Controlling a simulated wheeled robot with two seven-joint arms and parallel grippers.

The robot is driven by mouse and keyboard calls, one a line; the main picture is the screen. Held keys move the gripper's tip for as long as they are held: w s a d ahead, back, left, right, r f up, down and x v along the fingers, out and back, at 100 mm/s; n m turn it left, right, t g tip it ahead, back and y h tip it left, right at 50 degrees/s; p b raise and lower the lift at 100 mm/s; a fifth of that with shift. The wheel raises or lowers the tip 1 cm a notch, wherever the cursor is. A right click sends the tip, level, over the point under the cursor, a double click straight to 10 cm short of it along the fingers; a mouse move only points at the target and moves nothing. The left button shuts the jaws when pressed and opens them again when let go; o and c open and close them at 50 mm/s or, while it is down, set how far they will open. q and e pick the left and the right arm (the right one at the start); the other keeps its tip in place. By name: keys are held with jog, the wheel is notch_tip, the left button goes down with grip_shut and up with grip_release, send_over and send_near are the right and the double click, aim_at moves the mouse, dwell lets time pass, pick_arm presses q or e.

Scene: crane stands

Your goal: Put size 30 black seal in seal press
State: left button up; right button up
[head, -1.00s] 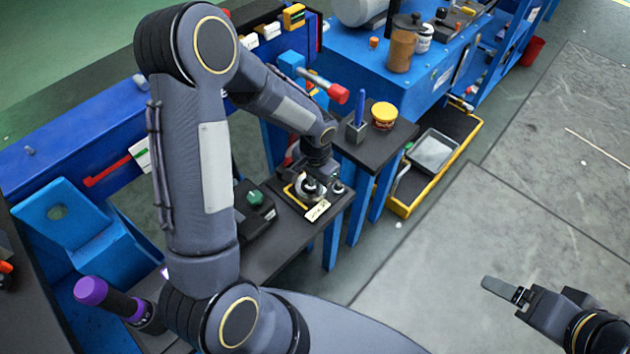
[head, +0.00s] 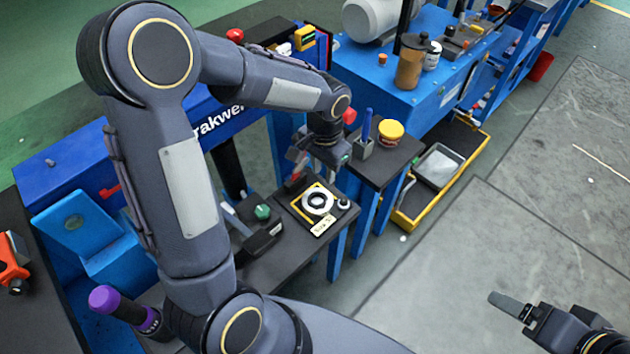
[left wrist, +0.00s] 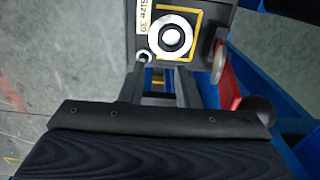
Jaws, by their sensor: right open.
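A pale ring with a dark band inside it (head: 318,202) lies in a yellow square on a dark plate at the end of the bench. The left wrist view shows the ring (left wrist: 172,38) beside a "Size 30" label (left wrist: 146,15). The dark band could be the black seal; I cannot tell. My left gripper (head: 308,166) is above and behind the ring, apart from it. In the left wrist view its fingers (left wrist: 168,88) are apart with nothing seen between them. My right gripper (head: 512,305) is open over the floor at right. I cannot identify the seal press with certainty.
A dark device with a green knob (head: 262,212) stands left of the plate. A small round knob (head: 344,204) is beside the ring. A yellow-lidded jar (head: 391,133) and a pen holder (head: 363,149) stand on the stand behind.

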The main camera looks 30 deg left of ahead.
pick_arm(q)
jog(key=s+r+n+t+h, duration=0.2)
jog(key=s+r, duration=0.3)
jog(key=s, duration=0.4)
jog(key=s+r+n+t+h, duration=0.1)
jog(key=s+r+n+t, duration=0.2)
jog(key=s, duration=0.7)
notch_tip(320, 180, up, 3)
jog(key=shift+s+a+f+n+t+h, duration=0.2)
jog(key=shift+n+t+h, duration=0.1)
jog(key=shift+h, duration=0.1)
